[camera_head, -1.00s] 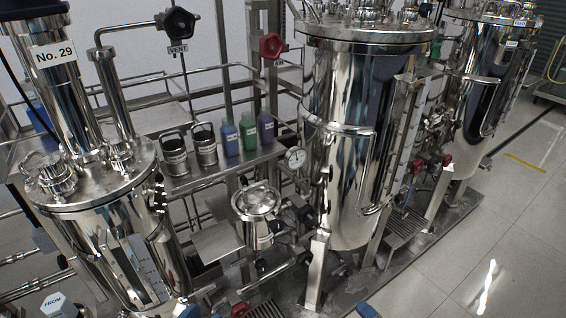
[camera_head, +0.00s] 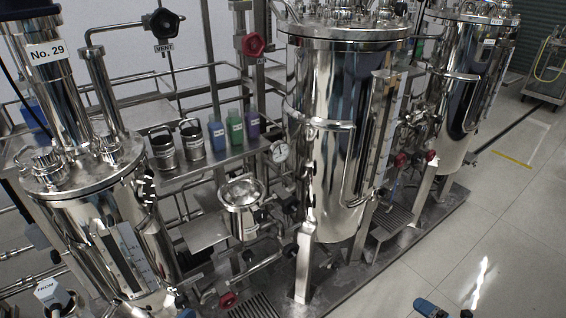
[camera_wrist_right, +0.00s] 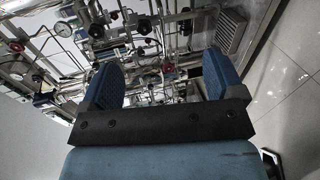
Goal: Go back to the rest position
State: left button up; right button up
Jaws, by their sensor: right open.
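My right gripper (camera_wrist_right: 162,85) is open in the right wrist view. Its two blue-padded fingers stand wide apart, with nothing held between them. A blue part of it (camera_head: 430,308) shows at the bottom edge of the head view, over the pale floor right of the skid. A small dark blue piece at the bottom edge of the head view, left of centre, may be the tip of my left gripper (camera_head: 187,313). The rest of it is out of frame, so its jaws cannot be judged.
A steel vessel marked No. 29 (camera_head: 85,180) stands at the left, with larger tanks (camera_head: 330,130) at the centre and right (camera_head: 458,90). A shelf (camera_head: 195,178) holds cups and coloured bottles.

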jog(key=s+a+r+m, duration=0.8)
jog(key=a+r+m, duration=0.1)
jog(key=r, duration=0.2)
jog(key=s+a+r+m, duration=0.7)
jog(key=a+r+m, duration=0.1)
jog(key=a+r, duration=0.25)
jog(key=w+a+r+m+t+h, duration=0.2)
jog(key=w+a+r+m+t, duration=0.15)
jog(key=a+m, duration=0.2)
pick_arm(q)
jog(key=s+a+r+g+y+p, duration=0.2)
jog(key=r+p, duration=0.3)
jog(key=p, duration=1.2)
jog(key=s+a+r+g+y+p, duration=0.1)
jog(key=a+r+p, duration=0.3)
jog(key=p, duration=1.3)
jog(key=shift+s+r+g+y, duration=0.4)
jog(key=shift+s+r+g, duration=0.2)
jog(key=shift+r+g, duration=0.2)
pick_arm(e)
jog(key=s+d+r+g+h, duration=0.3)
jog(key=s+d+r+g, duration=0.1)
jog(key=r, duration=0.7)
jog(key=d+g, duration=0.1)
jog(key=d, duration=0.1)
jog(key=shift+s+d+r+h, duration=0.2)
jog(key=shift+s+d+h, duration=0.15)
jog(key=shift+s+h, duration=0.05)
